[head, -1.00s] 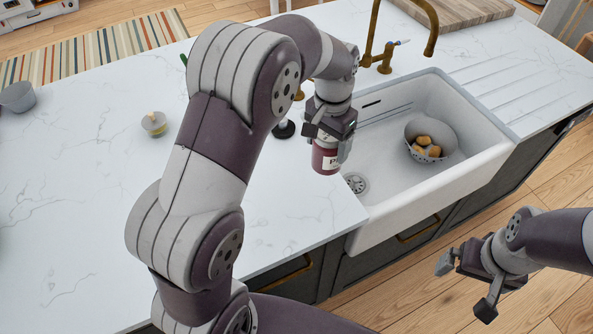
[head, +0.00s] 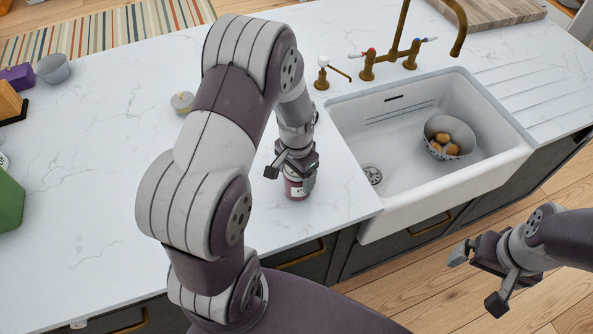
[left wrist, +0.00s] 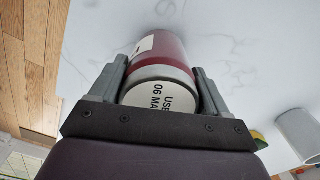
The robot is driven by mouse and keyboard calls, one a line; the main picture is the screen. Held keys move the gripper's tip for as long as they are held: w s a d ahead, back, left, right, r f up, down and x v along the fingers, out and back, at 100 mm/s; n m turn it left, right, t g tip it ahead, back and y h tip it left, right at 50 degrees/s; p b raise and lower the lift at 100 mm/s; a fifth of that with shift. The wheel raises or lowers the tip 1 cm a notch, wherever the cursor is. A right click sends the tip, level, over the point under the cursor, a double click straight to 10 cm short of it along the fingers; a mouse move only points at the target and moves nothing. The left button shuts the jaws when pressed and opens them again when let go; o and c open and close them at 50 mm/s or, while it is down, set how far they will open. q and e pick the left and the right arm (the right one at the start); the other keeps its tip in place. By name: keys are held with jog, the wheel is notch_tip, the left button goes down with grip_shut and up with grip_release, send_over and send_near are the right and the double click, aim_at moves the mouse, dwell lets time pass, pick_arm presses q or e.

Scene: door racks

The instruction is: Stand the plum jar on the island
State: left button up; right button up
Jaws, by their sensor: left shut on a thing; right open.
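The plum jar (head: 296,189) is a small plum-coloured jar with a pale label, at the island top left of the sink in the head view. My left gripper (head: 296,172) is shut on it from above. In the left wrist view the jar (left wrist: 167,70) lies between the two fingers, its white printed lid towards the camera. The jar looks upright at the marble surface; whether its base touches cannot be told. The island (head: 95,190) is a white marble counter. My right gripper (head: 478,277) is open and empty, over the floor in front of the island.
A white sink (head: 400,150) holds a grey colander (head: 437,128) with several brown items. Brass taps (head: 398,60) stand behind it. A small candle-like pot (head: 182,102), a grey bowl (head: 53,68), a purple box (head: 17,77) and a green object (head: 9,202) stand leftwards. The counter's left middle is clear.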

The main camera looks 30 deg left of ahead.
pick_arm(q)
jog(key=shift+w, duration=0.1)
jog(key=shift+f, duration=0.15)
jog(key=o, duration=1.4)
jog(key=shift+r, duration=0.3)
notch_tip(320, 180, up, 11)
jog(key=shift+d+r+b, duration=0.1)
jog(key=shift+r+b, duration=0.1)
jog(key=shift+b, duration=0.8)
jog(key=s+d+f+n+t, duration=0.1)
jog(key=s+d+f+n, duration=0.1)
jog(key=s+d, duration=0.3)
jog(key=s+n, duration=0.1)
jog(key=s, duration=0.3)
